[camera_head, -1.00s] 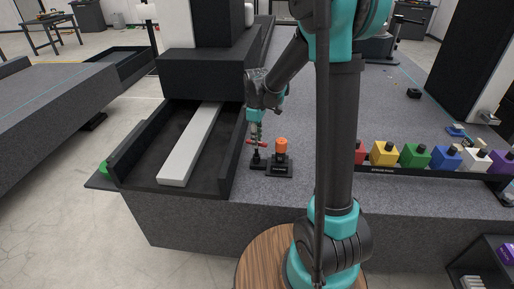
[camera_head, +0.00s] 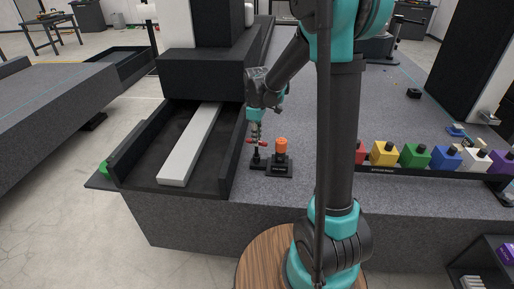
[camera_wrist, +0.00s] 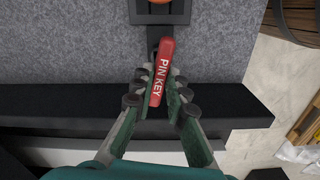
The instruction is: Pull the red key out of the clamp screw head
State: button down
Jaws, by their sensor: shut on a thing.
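The red key (camera_wrist: 161,75), lettered "PIN KEY", lies between the two fingers of my gripper (camera_wrist: 160,100) in the wrist view, and the fingers are shut on it. In the head view my gripper (camera_head: 256,138) points down at the red key (camera_head: 263,142), above a small black clamp post (camera_head: 257,162). The key's lower end and the screw head are hidden, so I cannot tell whether the key still sits in the head. A black stand with an orange knob (camera_head: 281,144) is just right of the post; the orange part also shows at the top of the wrist view (camera_wrist: 158,14).
A black trough with a light grey bar (camera_head: 192,145) lies left of the gripper. A row of coloured blocks (camera_head: 416,156) stands to the right on the granite bed (camera_head: 330,190). A dark block (camera_head: 205,75) rises behind the trough.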

jog(key=shift+r, duration=0.5)
jog(key=shift+r, duration=2.1)
jog(key=shift+s, duration=0.15)
